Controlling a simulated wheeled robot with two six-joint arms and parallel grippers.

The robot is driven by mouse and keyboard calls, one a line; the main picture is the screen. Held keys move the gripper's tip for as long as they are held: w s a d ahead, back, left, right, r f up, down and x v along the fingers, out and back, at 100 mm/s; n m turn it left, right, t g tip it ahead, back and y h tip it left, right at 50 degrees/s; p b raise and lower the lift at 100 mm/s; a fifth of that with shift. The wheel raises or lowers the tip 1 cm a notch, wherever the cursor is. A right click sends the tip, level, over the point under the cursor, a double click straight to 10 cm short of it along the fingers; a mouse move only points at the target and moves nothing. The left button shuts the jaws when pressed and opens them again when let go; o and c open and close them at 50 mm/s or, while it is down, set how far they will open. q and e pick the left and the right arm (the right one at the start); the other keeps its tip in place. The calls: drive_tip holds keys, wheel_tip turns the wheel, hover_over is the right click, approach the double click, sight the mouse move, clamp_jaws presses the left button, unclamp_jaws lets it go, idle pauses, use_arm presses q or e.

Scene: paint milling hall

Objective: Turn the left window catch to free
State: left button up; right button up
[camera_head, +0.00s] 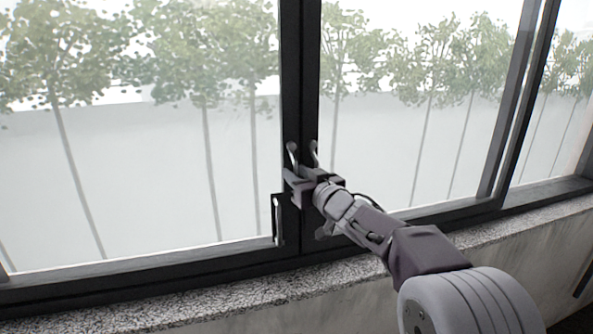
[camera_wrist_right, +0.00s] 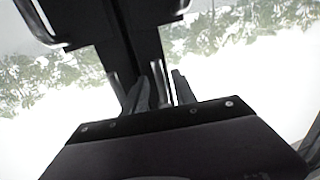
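Two slim metal catch levers stand upright side by side on the dark middle frame of the window: the left window catch (camera_head: 292,153) and the right one (camera_head: 314,152). My right gripper (camera_head: 312,181) is just below and in front of them. In the right wrist view its two dark fingers (camera_wrist_right: 161,90) are apart. One metal lever (camera_wrist_right: 158,76) shows between the fingertips, and the other (camera_wrist_right: 115,86) shows left of the left finger. I cannot tell whether a finger touches either lever. My left gripper is not in view.
A pull handle (camera_head: 277,219) sits on the frame, lower left of the catches. Glass panes (camera_head: 170,150) stand on both sides. A speckled stone sill (camera_head: 240,296) runs below the window. Open air lies in front of the left pane.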

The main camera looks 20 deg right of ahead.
drive_tip(key=shift+s+d+r, duration=0.1)
drive_tip(key=shift+s+d, duration=0.1)
drive_tip(key=shift+s, duration=0.1)
drive_tip(key=shift+w+a, duration=0.35)
drive_tip(key=shift+a, duration=0.15)
clamp_jaws()
drive_tip(key=shift+d, duration=0.15)
idle(0.5)
